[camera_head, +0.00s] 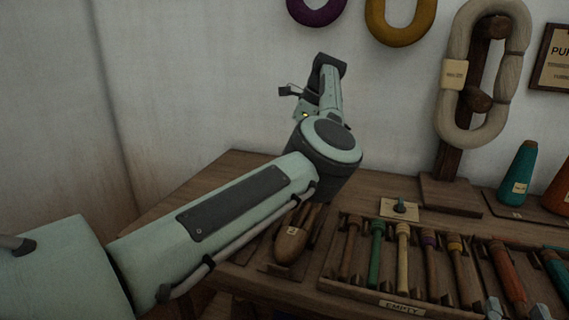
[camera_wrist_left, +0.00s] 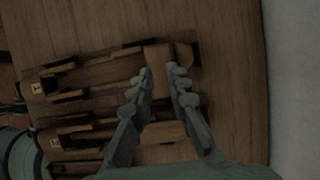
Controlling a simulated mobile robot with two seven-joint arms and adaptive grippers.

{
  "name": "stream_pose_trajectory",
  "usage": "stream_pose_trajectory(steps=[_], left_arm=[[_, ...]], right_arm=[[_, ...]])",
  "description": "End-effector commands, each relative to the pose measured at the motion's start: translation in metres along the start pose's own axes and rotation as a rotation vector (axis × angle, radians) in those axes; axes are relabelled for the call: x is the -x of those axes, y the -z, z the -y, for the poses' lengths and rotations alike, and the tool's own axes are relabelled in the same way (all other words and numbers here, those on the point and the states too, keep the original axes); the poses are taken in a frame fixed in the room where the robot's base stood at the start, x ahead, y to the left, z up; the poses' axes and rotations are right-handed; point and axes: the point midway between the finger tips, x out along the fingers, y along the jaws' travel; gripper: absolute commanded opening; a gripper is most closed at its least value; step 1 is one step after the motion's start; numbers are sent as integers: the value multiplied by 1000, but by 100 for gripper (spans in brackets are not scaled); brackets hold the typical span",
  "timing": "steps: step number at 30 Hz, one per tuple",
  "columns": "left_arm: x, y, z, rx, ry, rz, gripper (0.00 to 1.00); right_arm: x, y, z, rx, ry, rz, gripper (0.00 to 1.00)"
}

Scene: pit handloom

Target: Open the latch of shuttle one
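My left arm crosses the head view, and its gripper is hidden there. In the left wrist view my left gripper (camera_wrist_left: 161,71) has its fingers apart over a wooden block (camera_wrist_left: 157,56); whether they touch it I cannot tell. Long wooden shuttles lie on the bench in that view, an upper one (camera_wrist_left: 98,72) with a small label and a lower one (camera_wrist_left: 85,142) with another. I cannot tell which is shuttle one, and no latch is clear. In the head view one shuttle (camera_head: 291,238) shows beside my arm. My right gripper (camera_head: 517,312) shows only as two separate tips at the bottom edge.
A rack marked EMPTY (camera_head: 400,307) holds several coloured bobbins right of the shuttle. A teal cone (camera_head: 517,173) and a stand with a pale yarn skein (camera_head: 456,40) are at the back, near the wall.

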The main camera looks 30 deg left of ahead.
Motion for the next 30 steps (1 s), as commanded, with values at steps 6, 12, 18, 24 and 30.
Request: stream_pose_trajectory(steps=[6, 12, 18, 24, 30], left_arm=[[48, -1, 0, 0, 2, -1, 16], [71, 0, 0, 1, 0, -1, 16], [77, 0, 0, 1, -2, 0, 16], [76, 0, 0, 1, -2, 0, 16], [76, 0, 0, 1, -2, 0, 16]], right_arm=[[0, 0, 0, 0, 0, 0, 40], [0, 0, 0, 0, 0, 0, 40], [0, 0, 0, 0, 0, 0, 40], [0, 0, 0, 0, 0, 0, 40], [0, 0, 0, 0, 0, 0, 40]])
